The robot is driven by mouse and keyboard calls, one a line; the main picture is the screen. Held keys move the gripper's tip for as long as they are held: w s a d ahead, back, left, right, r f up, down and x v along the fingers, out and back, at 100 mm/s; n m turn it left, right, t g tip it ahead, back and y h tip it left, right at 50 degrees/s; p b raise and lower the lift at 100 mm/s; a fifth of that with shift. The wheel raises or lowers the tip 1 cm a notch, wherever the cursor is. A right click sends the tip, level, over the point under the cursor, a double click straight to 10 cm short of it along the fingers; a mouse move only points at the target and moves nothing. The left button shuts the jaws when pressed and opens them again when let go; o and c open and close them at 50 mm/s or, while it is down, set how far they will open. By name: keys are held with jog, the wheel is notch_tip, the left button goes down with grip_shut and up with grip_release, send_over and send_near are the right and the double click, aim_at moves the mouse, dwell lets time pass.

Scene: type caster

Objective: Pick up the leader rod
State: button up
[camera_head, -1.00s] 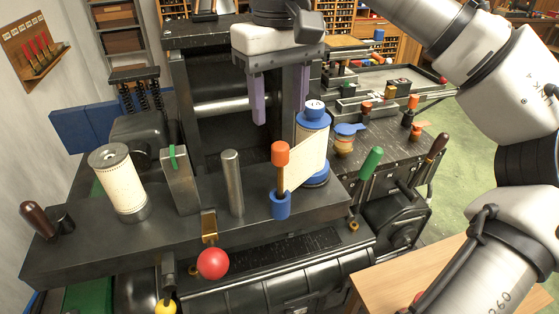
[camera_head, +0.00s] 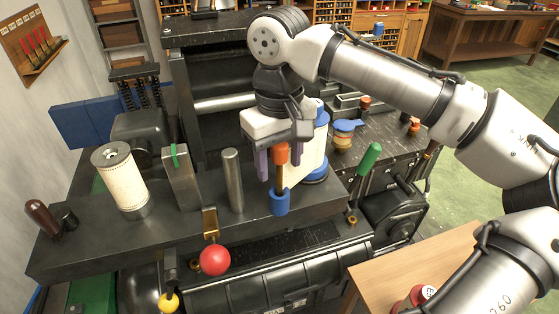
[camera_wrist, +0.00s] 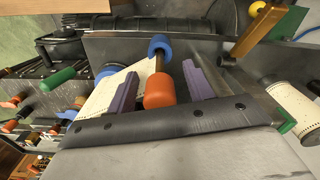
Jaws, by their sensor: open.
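The leader rod, a dark thin rod with an orange cap (camera_head: 281,153), stands upright in a blue holder (camera_head: 279,201) on the machine's dark top bar. A strip of cream perforated paper (camera_head: 302,166) reaches from the rod toward a blue-ended spool (camera_head: 320,118). My gripper (camera_head: 280,172) is open, pointing down over the rod, one purple finger on each side of it. In the wrist view, the orange cap (camera_wrist: 160,90) lies between the open fingers (camera_wrist: 160,72), with visible gaps on both sides. The blue holder (camera_wrist: 160,44) shows beyond.
A steel post (camera_head: 233,181), a grey block with a green band (camera_head: 180,178) and a cream paper roll (camera_head: 120,178) stand left on the bar. A red ball knob (camera_head: 215,261) is in front. A green handle (camera_head: 369,158) stands to the right.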

jog(key=c, duration=1.1)
jog(key=shift+r, duration=0.2)
notch_tip(320, 180, up, 20)
jog(key=p, duration=0.4)
jog(key=shift+f, duration=0.2)
jog(key=shift+w, duration=0.1)
